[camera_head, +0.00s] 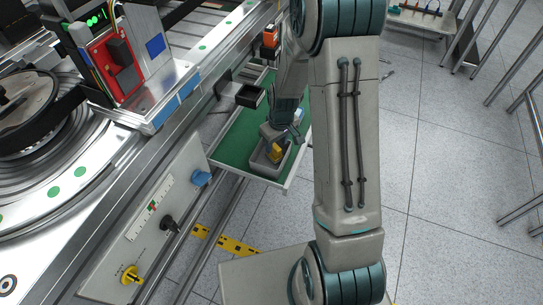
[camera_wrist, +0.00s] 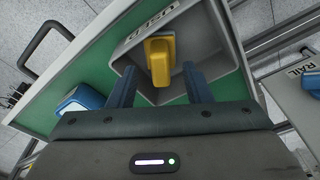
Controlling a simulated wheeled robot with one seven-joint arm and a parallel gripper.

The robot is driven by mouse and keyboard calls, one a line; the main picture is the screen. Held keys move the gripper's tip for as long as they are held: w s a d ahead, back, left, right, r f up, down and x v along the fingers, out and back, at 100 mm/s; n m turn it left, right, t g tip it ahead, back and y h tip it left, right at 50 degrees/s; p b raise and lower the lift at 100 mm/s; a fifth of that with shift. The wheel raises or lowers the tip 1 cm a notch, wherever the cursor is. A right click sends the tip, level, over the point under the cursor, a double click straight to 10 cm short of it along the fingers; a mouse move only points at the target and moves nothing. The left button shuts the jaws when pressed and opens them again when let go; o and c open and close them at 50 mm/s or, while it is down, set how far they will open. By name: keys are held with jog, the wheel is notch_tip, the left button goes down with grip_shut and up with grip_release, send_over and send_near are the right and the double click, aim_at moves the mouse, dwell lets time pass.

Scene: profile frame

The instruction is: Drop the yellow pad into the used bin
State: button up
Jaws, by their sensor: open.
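The used bin is a grey open box (camera_head: 262,172) on the green-topped shelf. In the wrist view its wall (camera_wrist: 222,32) carries a label that reads as USED upside down. The yellow pad (camera_wrist: 160,57) shows within the bin's outline, against its inner wall; it also shows at the bin in the head view (camera_head: 275,153). My gripper (camera_wrist: 158,70) points into the bin. Its two blue fingers are apart, one on each side of the pad, with gaps visible between. I cannot tell whether the pad rests on the bin floor.
The green shelf (camera_head: 228,145) has a pale raised edge. A blue and white item (camera_wrist: 82,99) lies on it beside the bin. A black tray (camera_head: 249,95) stands farther back. The machine panel with knobs (camera_head: 150,215) is close on the left. Open floor lies to the right.

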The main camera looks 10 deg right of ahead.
notch_tip(320, 180, up, 14)
jog(key=s+p, duration=0.1)
jog(key=shift+s+d+f, duration=0.2)
jog(key=shift+s+d, duration=0.05)
jog(key=shift+d, duration=0.05)
dwell(0.3)
jog(key=s+r+m+t+p, duration=0.1)
jog(key=s+r+m+p, duration=0.4)
jog(key=s+r, duration=1.3)
jog(key=a+r+p, duration=0.1)
jog(key=p, duration=0.2)
jog(key=shift+s+t+h, duration=0.3)
jog(key=shift+r, duration=0.1)
dwell(0.6)
